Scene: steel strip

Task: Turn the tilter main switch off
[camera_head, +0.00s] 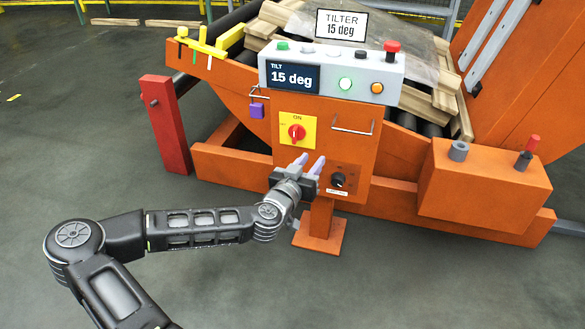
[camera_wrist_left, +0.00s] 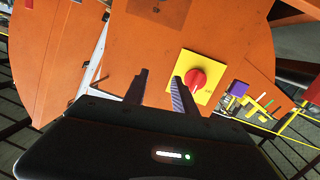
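The main switch (camera_head: 297,132) is a red rotary knob on a yellow square plate, on the orange front panel of the tilter. In the head view its handle looks close to vertical, towards the "ON" mark at the plate's top. My left gripper (camera_head: 312,160) is open and empty, just below the switch and apart from it. In the left wrist view the red knob (camera_wrist_left: 195,80) lies to the right of my left gripper (camera_wrist_left: 158,75), beyond the right finger, not between the fingers. My right gripper is not in view.
Above the switch is a grey control box (camera_head: 330,75) with buttons and a "15 deg" display. A purple padlock (camera_head: 257,111) hangs to the left. A black knob (camera_head: 339,180) sits below right, and a metal handle (camera_head: 352,127) to the right. An orange box (camera_head: 480,185) juts out at right.

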